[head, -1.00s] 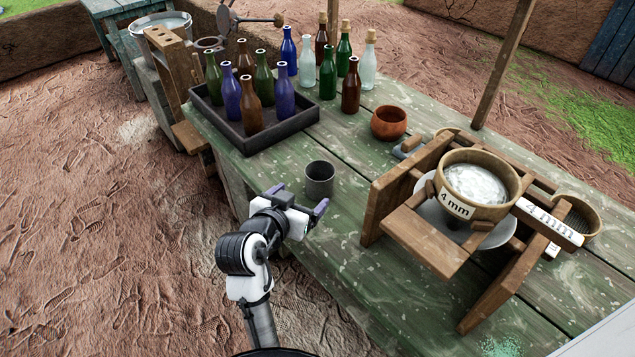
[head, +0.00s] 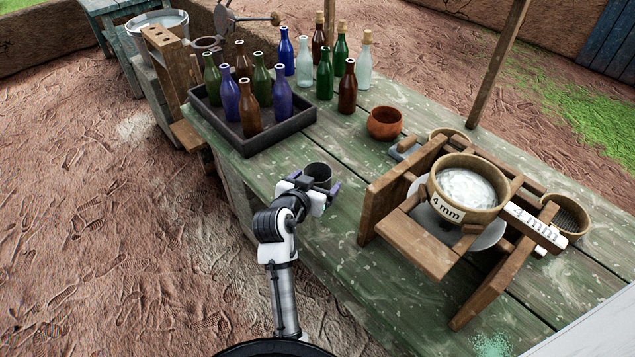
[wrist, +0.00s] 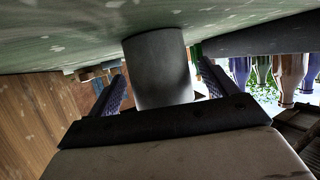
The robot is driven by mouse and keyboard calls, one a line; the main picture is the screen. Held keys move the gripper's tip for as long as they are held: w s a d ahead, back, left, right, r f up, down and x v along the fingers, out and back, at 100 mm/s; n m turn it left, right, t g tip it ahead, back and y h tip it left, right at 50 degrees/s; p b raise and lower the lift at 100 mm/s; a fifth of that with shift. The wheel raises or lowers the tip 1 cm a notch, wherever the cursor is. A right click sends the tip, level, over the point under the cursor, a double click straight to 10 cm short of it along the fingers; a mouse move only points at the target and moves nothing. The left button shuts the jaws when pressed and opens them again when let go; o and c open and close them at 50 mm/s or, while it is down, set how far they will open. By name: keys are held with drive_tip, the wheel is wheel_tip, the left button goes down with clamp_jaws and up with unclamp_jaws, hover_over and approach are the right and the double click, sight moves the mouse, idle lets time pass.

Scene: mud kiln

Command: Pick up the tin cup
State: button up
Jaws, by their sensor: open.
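The tin cup (head: 318,173) is a small dark grey cylinder standing on the green table (head: 290,150), partly hidden behind my gripper in the head view. My gripper (head: 317,185) is open, with its fingers around the cup's sides. In the wrist view, which appears upside down, the cup (wrist: 158,68) lies between the two purple-grey fingers (wrist: 160,88). Gaps show between the cup and each finger, so it is not clamped.
A dark tray (head: 262,140) of several bottles stands behind left, with several loose bottles beyond it. A clay bowl (head: 384,123) sits behind right. A wooden stand (head: 420,243) with a sieve (head: 466,190) is close on the right. Bare planks lie between cup and tray.

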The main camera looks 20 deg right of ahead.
drive_tip(key=c, duration=1.1)
drive_tip(key=shift+r, duration=0.1)
